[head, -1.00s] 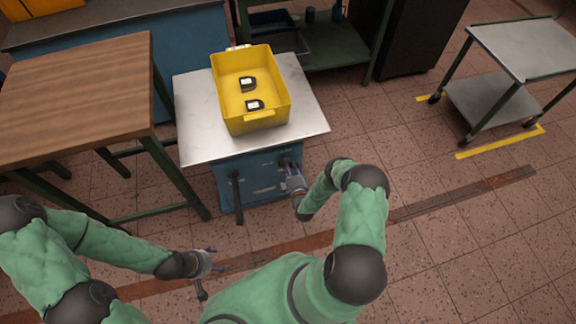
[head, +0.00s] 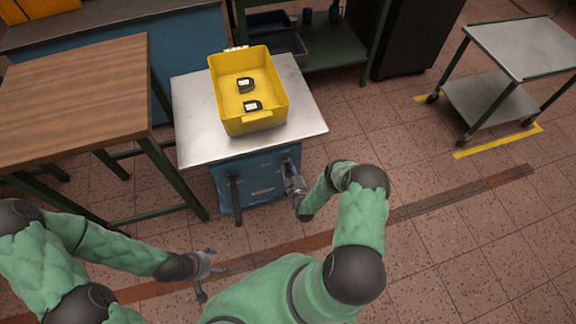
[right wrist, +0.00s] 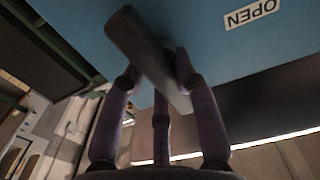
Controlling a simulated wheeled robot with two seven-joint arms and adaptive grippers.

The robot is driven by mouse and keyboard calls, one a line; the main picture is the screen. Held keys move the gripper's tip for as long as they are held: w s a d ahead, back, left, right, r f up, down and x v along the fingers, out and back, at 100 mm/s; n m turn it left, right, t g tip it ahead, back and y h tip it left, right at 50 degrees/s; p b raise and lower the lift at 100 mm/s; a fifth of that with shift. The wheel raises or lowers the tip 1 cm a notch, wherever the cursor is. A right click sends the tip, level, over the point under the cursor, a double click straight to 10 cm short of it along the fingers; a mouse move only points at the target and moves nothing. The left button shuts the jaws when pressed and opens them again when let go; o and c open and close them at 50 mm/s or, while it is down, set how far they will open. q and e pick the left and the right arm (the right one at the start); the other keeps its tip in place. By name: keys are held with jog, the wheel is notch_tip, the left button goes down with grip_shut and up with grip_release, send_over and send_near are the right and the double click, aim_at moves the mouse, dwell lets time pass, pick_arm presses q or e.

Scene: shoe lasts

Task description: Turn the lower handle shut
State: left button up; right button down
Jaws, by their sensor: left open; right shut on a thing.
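The blue cabinet (head: 262,188) stands under a pale metal top. A dark handle bar (right wrist: 150,60) crosses the right wrist view at a slant, in front of the cabinet's blue face. My right gripper (head: 289,168) is at the right part of the cabinet front. In the right wrist view its fingers (right wrist: 158,85) are shut on this handle, one on each side of the bar. A white label reading OPEN (right wrist: 251,13) is beside it. A second dark upright bar (head: 236,190) is at the left of the cabinet front. My left gripper (head: 212,262) is open and empty, low over the floor.
A yellow bin (head: 266,119) with two dark objects stands on the metal top (head: 192,130). A wooden table (head: 75,95) is close on the left. A metal trolley (head: 525,48) stands far right. The floor between the cabinet and trolley is clear.

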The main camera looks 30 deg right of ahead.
jog(key=shift+m, duration=0.5)
jog(key=c, duration=0.9)
grip_release()
jog(key=shift+c, duration=0.2)
jog(key=v, duration=1.2)
jog(key=shift+f, duration=0.1)
